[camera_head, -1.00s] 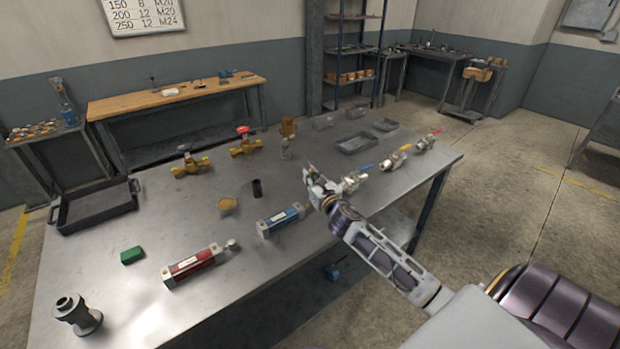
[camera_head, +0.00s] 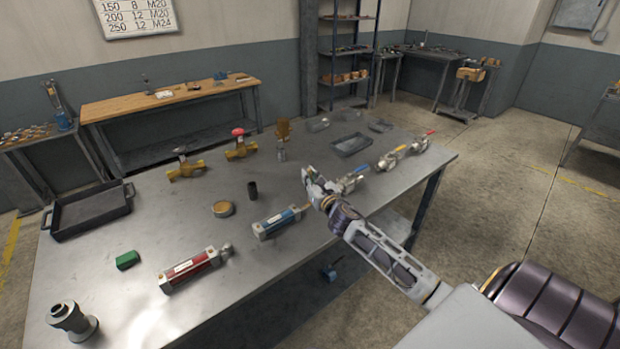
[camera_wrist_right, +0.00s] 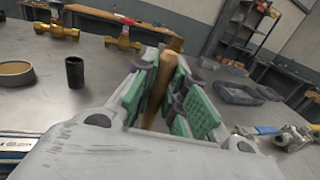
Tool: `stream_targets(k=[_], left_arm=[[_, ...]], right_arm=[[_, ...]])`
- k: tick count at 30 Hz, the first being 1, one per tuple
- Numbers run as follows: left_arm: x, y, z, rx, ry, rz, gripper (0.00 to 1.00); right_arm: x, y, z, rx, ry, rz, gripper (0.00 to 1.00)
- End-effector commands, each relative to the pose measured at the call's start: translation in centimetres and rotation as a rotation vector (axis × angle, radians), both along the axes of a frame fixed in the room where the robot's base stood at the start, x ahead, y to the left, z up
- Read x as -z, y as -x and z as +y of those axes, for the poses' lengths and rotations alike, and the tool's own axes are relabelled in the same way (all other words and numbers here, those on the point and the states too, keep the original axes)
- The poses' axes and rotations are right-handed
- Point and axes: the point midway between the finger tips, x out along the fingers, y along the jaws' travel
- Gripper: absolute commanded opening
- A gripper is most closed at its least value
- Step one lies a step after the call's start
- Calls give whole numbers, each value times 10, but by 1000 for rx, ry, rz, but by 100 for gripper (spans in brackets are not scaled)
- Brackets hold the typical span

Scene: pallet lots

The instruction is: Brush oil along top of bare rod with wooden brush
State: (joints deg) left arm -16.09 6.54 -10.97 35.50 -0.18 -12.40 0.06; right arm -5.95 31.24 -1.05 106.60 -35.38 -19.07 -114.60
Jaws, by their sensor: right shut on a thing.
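My right gripper (camera_head: 308,178) is over the right part of the metal table. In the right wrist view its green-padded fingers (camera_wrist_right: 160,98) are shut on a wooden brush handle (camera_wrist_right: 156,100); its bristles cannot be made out. The red cylinder (camera_head: 190,269) lies at the front of the table, with a short metal rod end (camera_head: 226,250) at its right. The blue cylinder (camera_head: 279,223) lies behind it to the right, nearer my gripper; its rod is hard to make out. A round tin with amber contents (camera_head: 223,208) stands left of the blue cylinder. My left gripper is out of view.
A dark cup (camera_head: 252,190) stands behind the tin. Brass valves (camera_head: 240,150) are farther back, and steel valves (camera_head: 389,160) line the right side. A green block (camera_head: 128,260), a flanged fitting (camera_head: 72,321) and a dark tray (camera_head: 90,212) are on the left.

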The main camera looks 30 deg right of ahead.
Motion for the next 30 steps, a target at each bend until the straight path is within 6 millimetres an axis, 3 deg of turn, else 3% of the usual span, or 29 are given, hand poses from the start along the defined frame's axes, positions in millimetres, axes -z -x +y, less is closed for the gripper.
stream_targets(k=[18,30], left_arm=[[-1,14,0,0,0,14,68],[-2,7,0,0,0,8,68]], right_arm=[[0,1,17,-1,-1,-1,0],[0,1,18,-1,-1,-1,0]])
